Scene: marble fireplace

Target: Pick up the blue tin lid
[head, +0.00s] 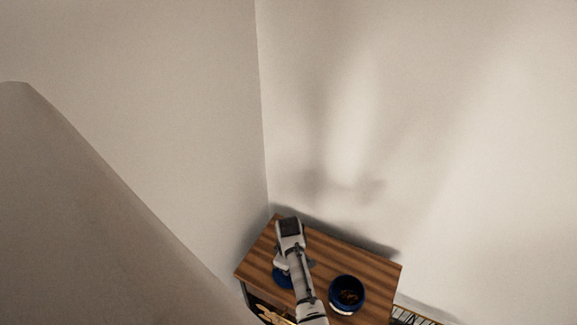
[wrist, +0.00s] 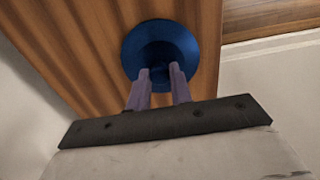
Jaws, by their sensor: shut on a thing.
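The blue tin lid (wrist: 150,42) is round and dark blue, and shows in the wrist view over the wooden top. In the head view part of it (head: 281,277) shows beside my arm. My gripper (wrist: 161,74) has its two fingers at the lid's middle, shut on it; the fingertips hide the part they grip. In the head view my arm covers most of the gripper and some of the lid. I cannot tell whether the lid is resting on the wood or raised.
The wooden cabinet top (head: 372,272) stands in a corner between pale walls. A round blue open tin (head: 347,293) with dark contents stands on it, right of my arm. A pale slanted surface (head: 70,220) fills the lower left. Bare wood lies behind the tin.

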